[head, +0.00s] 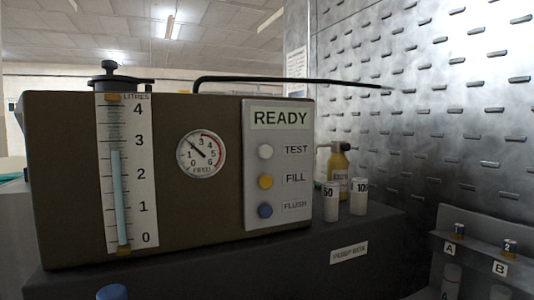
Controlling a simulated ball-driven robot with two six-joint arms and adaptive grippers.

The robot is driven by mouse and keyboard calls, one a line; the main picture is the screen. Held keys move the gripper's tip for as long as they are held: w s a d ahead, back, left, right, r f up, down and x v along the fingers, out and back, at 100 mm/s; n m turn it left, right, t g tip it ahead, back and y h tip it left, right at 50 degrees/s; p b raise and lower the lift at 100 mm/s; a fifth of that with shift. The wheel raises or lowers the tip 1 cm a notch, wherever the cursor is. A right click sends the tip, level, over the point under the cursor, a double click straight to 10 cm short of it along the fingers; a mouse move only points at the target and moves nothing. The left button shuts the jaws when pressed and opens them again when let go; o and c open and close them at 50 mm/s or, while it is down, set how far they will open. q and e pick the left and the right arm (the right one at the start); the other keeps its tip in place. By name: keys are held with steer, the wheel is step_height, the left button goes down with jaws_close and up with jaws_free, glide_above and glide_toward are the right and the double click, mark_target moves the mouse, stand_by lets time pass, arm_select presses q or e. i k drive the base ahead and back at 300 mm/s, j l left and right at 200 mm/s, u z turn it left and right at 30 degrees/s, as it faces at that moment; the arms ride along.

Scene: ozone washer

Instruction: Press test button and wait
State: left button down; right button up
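The washer is a brown box (210,225) on a dark base. Its grey panel (277,225) shows a display (281,118) reading "READY". Below it is a white round button (265,151) labelled TEST, then a yellow button (265,182) labelled FILL and a blue button (265,211) labelled FLUSH. A round gauge (202,154) has its needle pointing to the upper left. A level tube (120,195) beside a litres scale holds pale blue up to a little under 3. Neither of my grippers shows in the head view.
A yellow bottle (339,172) and two white vials, marked 50 (331,200) and 100 (358,197), stand right of the panel. A rack (480,250) marked A and B is at lower right. A thin black tube (290,81) runs above the box.

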mark_target(265, 151)
steer(key=k+l+z, duration=0.15)
steer(key=l+z, duration=0.25)
steer(key=k+l+z, duration=0.1)
steer(key=z, duration=0.25)
steer(key=l, duration=0.1)
